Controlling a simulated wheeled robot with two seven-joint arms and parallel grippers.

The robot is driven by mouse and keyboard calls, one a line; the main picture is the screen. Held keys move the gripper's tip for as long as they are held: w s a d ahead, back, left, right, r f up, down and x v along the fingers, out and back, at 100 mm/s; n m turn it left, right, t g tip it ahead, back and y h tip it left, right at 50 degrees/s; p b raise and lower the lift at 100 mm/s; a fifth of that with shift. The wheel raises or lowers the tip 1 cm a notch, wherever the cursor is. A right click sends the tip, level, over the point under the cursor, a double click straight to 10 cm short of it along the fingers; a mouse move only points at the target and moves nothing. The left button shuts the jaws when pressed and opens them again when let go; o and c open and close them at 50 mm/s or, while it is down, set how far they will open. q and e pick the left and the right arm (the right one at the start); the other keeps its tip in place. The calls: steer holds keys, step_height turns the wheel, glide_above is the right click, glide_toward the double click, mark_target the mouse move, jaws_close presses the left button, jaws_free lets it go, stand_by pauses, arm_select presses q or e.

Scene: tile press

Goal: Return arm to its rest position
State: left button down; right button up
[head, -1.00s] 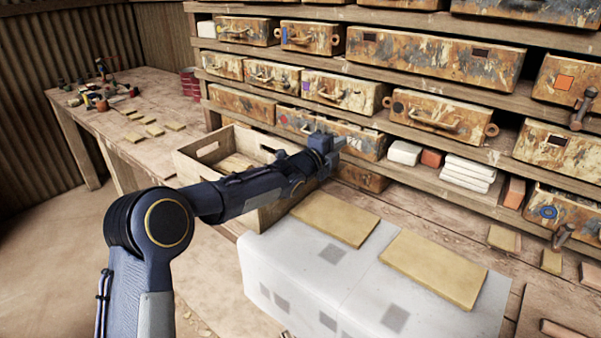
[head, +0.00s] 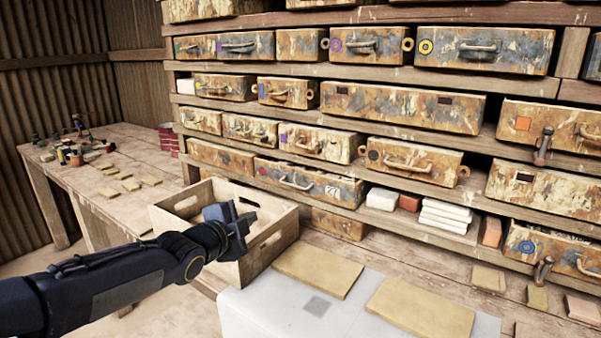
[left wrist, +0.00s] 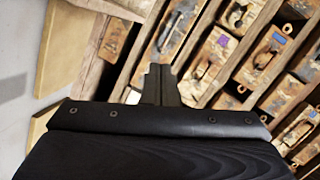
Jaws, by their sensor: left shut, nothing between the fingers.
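My left arm comes in from the lower left in the head view. Its gripper (head: 240,220) is shut and empty, in front of the open wooden crate (head: 270,241) and partly covering it. In the left wrist view the shut fingers (left wrist: 160,84) point toward the shelves of drawers. My right gripper is not in view.
Shelves of rusty, paint-worn drawers (head: 402,104) fill the back. Two tan tiles, one on the left (head: 318,271) and one on the right (head: 420,306), lie on a pale grey block (head: 262,311). A side bench (head: 95,210) holds small items and several tiles.

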arm_select(q)
steer(key=s+a+n+g+y+p, duration=0.2)
steer(key=s+a+n+y, duration=0.1)
steer(key=s+a+n, duration=0.65)
steer(key=s+f+n+g+p, duration=0.1)
steer(key=s+f+n+g, duration=0.2)
steer(key=s, duration=1.1)
steer(key=s+d+f+n+g+h+p, duration=0.1)
steer(key=s+f+n, duration=0.4)
steer(key=s, duration=0.9)
steer(key=n+g+p, duration=0.1)
steer(key=n+g, duration=0.1)
steer(key=shift+d+g, duration=0.2)
steer(key=shift+g, duration=0.1)
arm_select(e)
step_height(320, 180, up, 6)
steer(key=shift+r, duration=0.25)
